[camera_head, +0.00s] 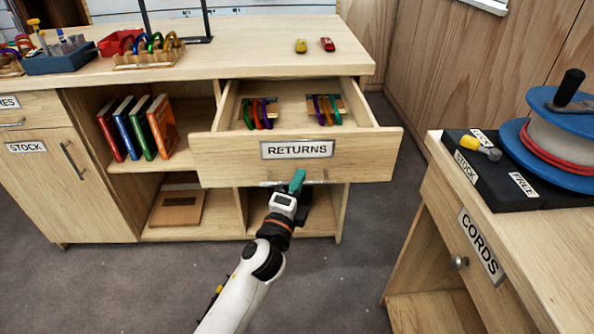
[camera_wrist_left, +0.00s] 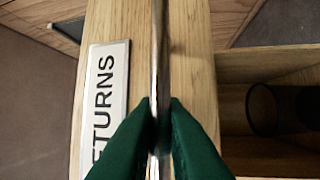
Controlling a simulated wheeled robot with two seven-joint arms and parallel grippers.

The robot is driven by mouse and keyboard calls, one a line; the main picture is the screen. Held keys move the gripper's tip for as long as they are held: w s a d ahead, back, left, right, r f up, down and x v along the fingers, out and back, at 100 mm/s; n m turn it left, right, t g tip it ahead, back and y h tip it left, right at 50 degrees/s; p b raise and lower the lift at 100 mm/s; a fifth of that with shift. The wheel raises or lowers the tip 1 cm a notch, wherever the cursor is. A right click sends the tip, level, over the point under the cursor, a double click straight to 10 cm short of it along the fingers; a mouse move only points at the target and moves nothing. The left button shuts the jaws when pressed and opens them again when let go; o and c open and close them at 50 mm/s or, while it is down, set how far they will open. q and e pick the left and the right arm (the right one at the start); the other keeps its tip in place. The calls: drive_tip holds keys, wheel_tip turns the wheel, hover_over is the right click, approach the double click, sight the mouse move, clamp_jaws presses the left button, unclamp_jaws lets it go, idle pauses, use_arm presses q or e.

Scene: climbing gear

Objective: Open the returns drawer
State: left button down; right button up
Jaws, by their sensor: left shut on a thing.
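The returns drawer (camera_head: 228,160) stands well out from the wooden counter, its inside showing from above. Its front carries a RETURNS label (camera_head: 297,149), which also shows in the left wrist view (camera_wrist_left: 103,105). Inside lie two groups of coloured carabiners (camera_head: 260,113) (camera_head: 327,109). My left gripper (camera_head: 297,183) is at the drawer's metal bar handle, below the label. In the left wrist view its green fingertips (camera_wrist_left: 160,105) are shut on the handle (camera_wrist_left: 157,50) from both sides. My right gripper is not in view.
Yellow and red small items (camera_head: 301,46) (camera_head: 327,44) lie on the counter top (camera_head: 240,60). Books (camera_head: 138,128) stand on the shelf left of the drawer. A CORDS cabinet (camera_head: 440,205) with a cord reel (camera_head: 565,135) stands at the right. Grey floor lies between.

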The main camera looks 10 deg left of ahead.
use_arm(q)
drive_tip(key=shift+s+d, duration=0.2)
drive_tip(key=shift+s, duration=0.45)
drive_tip(key=shift+s+d, duration=0.15)
drive_tip(key=shift+s, duration=0.45)
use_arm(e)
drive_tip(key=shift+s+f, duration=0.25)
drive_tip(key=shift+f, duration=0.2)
use_arm(q)
drive_tip(key=c, duration=1.8)
unclamp_jaws()
drive_tip(key=shift+o, duration=0.2)
drive_tip(key=shift+s+f, duration=0.1)
